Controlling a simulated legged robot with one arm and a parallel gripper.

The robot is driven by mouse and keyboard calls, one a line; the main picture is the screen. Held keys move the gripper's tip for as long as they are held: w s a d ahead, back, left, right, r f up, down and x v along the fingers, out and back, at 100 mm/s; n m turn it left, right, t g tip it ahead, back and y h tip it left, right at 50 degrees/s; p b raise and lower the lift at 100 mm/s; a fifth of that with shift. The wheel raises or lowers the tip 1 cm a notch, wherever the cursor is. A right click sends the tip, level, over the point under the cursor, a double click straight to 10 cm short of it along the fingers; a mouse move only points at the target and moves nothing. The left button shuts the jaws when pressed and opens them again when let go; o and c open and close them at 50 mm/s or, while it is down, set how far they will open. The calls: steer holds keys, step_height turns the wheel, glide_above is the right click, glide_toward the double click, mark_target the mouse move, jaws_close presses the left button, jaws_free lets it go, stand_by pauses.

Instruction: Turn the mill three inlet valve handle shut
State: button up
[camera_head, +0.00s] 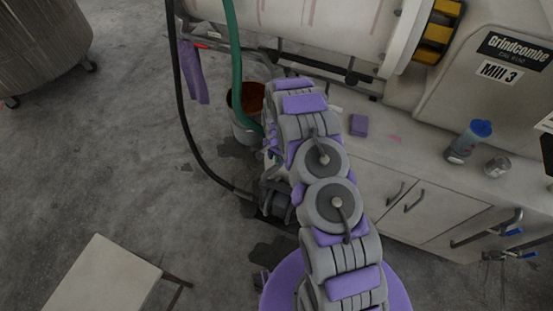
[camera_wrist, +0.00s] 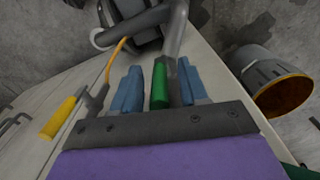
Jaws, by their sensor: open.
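In the wrist view my gripper (camera_wrist: 160,80) is open, with a blue finger on each side. A green handle grip (camera_wrist: 159,86) shows between the fingers, beside a grey bar that runs up to a grey pipe (camera_wrist: 176,28). I cannot tell whether a finger touches the green grip. No label shows on either handle. In the head view a "Mill 3" sign (camera_head: 498,71) is on the pale machine (camera_head: 470,90); my arm hides the gripper and the handles there.
A bucket with an orange-brown inside (camera_wrist: 282,92) stands right of the gripper, also in the head view (camera_head: 243,131). A green hose (camera_head: 236,60) and a black hose (camera_head: 176,90) hang nearby. A bottle (camera_head: 468,141) and purple block (camera_head: 358,125) are on the cabinet top.

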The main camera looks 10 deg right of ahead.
steer(key=shift+f, duration=0.35)
jaws_close()
stand_by(0.5)
